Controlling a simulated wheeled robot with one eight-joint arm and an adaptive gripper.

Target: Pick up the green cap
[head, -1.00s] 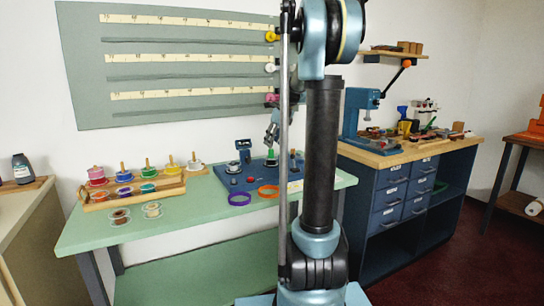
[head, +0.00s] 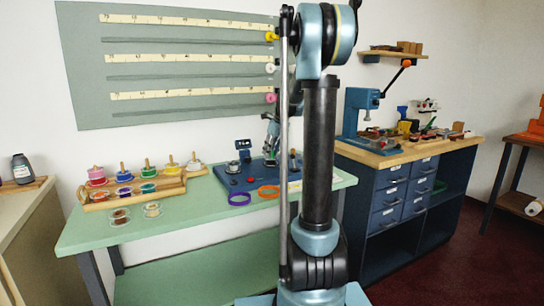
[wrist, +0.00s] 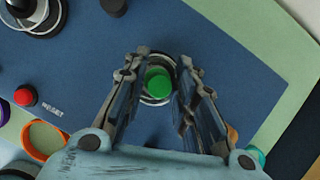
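The fingers look open, with a narrow gap to the cap; I see no clear grip.
A red button (wrist: 25,96) and an orange ring (wrist: 45,140) lie left in the wrist view. In the head view, a purple ring (head: 239,199) lies at the mat's front edge. A wooden tray (head: 100,206) with several spools stands left.

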